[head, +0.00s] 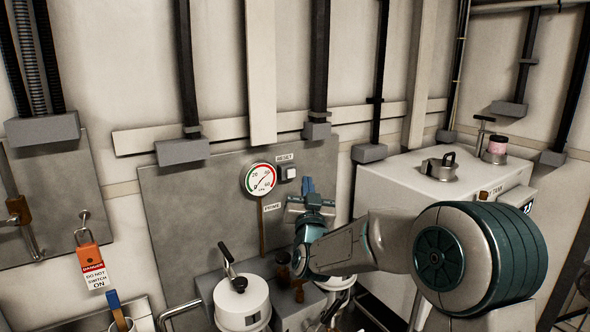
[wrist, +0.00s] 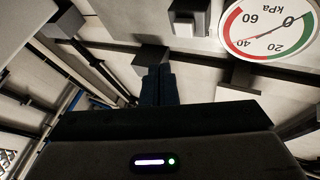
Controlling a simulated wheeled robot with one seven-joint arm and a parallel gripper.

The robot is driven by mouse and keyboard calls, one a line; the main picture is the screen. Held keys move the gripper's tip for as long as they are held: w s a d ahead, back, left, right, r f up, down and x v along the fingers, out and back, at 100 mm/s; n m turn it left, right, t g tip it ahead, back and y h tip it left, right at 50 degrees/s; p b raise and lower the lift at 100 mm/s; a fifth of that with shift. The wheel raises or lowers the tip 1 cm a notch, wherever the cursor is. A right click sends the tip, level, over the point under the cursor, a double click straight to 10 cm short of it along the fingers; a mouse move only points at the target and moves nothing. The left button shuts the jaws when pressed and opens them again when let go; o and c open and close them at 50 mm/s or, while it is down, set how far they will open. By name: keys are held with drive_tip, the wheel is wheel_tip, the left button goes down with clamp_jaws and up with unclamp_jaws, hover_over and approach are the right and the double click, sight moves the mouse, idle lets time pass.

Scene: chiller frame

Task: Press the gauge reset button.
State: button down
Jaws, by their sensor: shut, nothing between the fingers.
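The reset button (head: 290,173) is a pale square in a dark housing on the grey wall panel, under a RESET label (head: 285,158). It shows at the top of the wrist view (wrist: 186,17), upside down like the gauge. The round gauge (head: 261,180), marked in kPa with red and green bands, is just left of the button in the head view. My gripper (head: 308,184) is shut and empty, its fingers upward in the head view, a little below and right of the button. In the wrist view the fingertips (wrist: 157,70) appear apart from the button.
A PRIME label (head: 272,207) and brown pipe sit below the gauge. A lidded white pot (head: 241,300) stands below left. A white tank unit (head: 415,190) is at right. A red danger tag (head: 93,266) hangs at left. Bare panel lies left of the gauge.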

sight(295, 170)
drive_tip(key=shift+w+a+b, duration=0.25)
drive_tip(key=shift+w+a, duration=0.3)
drive_tip(key=shift+w, duration=0.25)
drive_tip(key=shift+w+a+b, duration=0.25)
drive_tip(key=shift+w+a, duration=0.25)
drive_tip(key=shift+w, duration=0.25)
drive_tip(key=shift+w+a+f+b, duration=0.1)
drive_tip(key=shift+w+a+b, duration=0.1)
drive_tip(key=shift+b, duration=0.3)
idle(0.6)
drive_tip(key=shift+w+a+b, duration=0.25)
drive_tip(key=shift+w+b, duration=0.05)
drive_tip(key=shift+w, duration=0.1)
idle(0.9)
drive_tip(key=shift+s+d+b, duration=0.5)
drive_tip(key=shift+s+b, duration=0.2)
drive_tip(key=shift+b, duration=0.1)
